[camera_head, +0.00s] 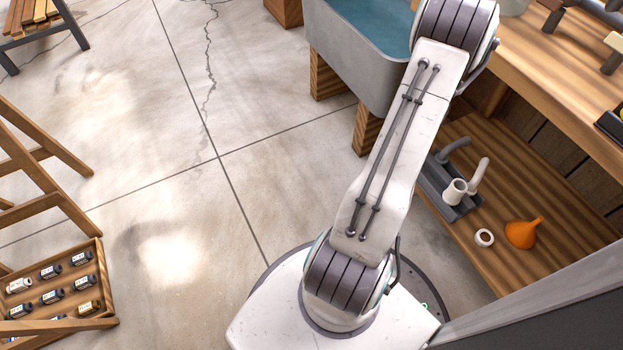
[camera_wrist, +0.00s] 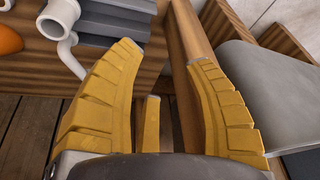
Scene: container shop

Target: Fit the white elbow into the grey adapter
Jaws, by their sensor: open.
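A white elbow (camera_head: 478,176), a bent tube beside or joined to a wide white cylinder (camera_head: 455,191), is at the grey ridged rack on the low wooden shelf. In the wrist view the white elbow (camera_wrist: 70,55) shows as a thin curved tube under the white cylinder (camera_wrist: 58,18), at upper left. A grey bent pipe piece (camera_head: 454,149) stands at the rack's far end; I cannot tell whether it is the grey adapter. My gripper (camera_wrist: 165,55) has yellow fingers spread apart, empty, to the right of the white parts. It is out of the head view.
The grey rack (camera_head: 437,180) lies on the low shelf (camera_head: 508,272), with a white ring (camera_head: 484,238) and an orange funnel (camera_head: 523,233) nearby. A workbench top (camera_head: 560,75) overhangs the shelf. A grey basin (camera_head: 350,55) stands beside it. Open floor lies left.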

